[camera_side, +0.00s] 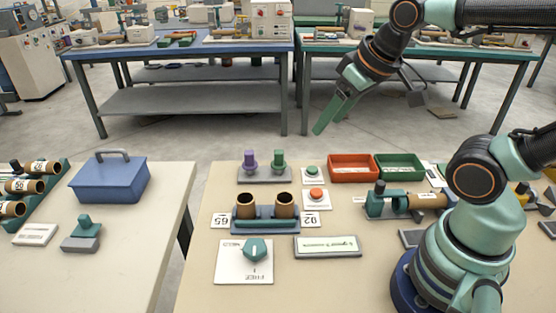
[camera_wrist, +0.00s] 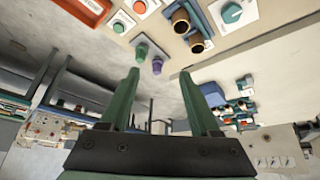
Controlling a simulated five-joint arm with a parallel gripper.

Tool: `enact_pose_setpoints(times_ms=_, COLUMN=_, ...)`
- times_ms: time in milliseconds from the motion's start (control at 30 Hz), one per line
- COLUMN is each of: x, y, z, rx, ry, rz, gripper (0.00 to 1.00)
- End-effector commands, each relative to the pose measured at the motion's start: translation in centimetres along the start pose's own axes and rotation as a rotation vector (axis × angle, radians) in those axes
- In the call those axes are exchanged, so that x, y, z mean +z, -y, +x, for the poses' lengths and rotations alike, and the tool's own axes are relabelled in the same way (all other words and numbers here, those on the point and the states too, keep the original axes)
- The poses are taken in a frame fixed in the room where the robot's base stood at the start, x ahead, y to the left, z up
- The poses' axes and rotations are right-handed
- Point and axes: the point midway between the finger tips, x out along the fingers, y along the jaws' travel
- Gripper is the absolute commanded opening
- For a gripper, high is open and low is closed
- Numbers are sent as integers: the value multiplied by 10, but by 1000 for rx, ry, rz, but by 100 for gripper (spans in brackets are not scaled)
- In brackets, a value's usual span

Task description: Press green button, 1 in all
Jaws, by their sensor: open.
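The green button (camera_side: 312,172) sits on a small white plate on the right-hand table, behind an orange-red button (camera_side: 316,195). In the wrist view the green button (camera_wrist: 118,28) shows near the top, beside the orange-red one (camera_wrist: 140,6). My gripper (camera_side: 320,130) is raised above and beyond the table's back edge, away from the green button. In the wrist view its two green fingers (camera_wrist: 159,72) stand apart with nothing between them.
Purple and green pegs (camera_side: 264,162) stand left of the green button. Red (camera_side: 353,156) and green (camera_side: 423,155) trays lie to its right. Two brown cups (camera_side: 265,222) in a blue holder and a teal knob (camera_side: 255,250) are nearer. Air above the button looks clear.

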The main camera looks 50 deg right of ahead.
Motion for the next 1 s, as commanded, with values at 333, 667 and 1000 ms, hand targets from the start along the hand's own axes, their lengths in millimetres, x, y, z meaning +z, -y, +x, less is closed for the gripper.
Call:
enact_pose_setpoints(times_ms=333, x=0, y=0, z=0, rx=0, ry=0, rz=0, gripper=0)
enact_pose_setpoints(times_ms=667, x=0, y=0, z=0, rx=0, ry=0, rz=0, gripper=0)
enact_pose_setpoints(times_ms=1000, x=0, y=0, z=0, rx=0, ry=0, rz=0, gripper=0)
